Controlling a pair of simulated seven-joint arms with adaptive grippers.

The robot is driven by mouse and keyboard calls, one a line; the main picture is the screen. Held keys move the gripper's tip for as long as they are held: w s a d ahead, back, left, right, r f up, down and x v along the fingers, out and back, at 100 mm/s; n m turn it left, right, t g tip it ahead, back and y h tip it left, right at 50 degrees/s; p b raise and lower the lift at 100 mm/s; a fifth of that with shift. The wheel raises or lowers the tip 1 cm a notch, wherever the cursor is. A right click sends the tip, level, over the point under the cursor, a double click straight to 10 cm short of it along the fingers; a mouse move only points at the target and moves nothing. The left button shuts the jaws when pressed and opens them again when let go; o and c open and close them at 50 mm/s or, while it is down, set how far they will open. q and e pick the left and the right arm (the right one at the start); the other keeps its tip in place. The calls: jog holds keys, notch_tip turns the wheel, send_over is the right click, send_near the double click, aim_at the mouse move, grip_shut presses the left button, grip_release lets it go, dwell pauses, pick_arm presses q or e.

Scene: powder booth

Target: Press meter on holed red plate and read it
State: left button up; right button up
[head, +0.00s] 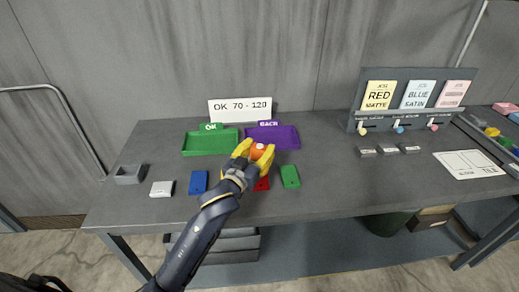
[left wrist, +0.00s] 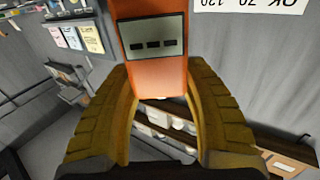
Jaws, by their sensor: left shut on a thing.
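My left gripper (head: 256,152) is shut on the orange meter (head: 258,150) and holds it over the table, just behind the red plate. My right gripper is not in view.
A green OK tray (head: 207,150) and a purple BACK tray (head: 287,142) stand behind the plates, before an "OK 70 - 120" sign (head: 240,108). A white block (head: 162,189) and grey holder (head: 130,175) are at left. A colour-card rack (head: 412,98) stands at right.

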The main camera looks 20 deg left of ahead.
pick_arm(q)
jog(key=shift+f, duration=0.5)
dwell(1.4)
jog(key=shift+r, duration=3.1)
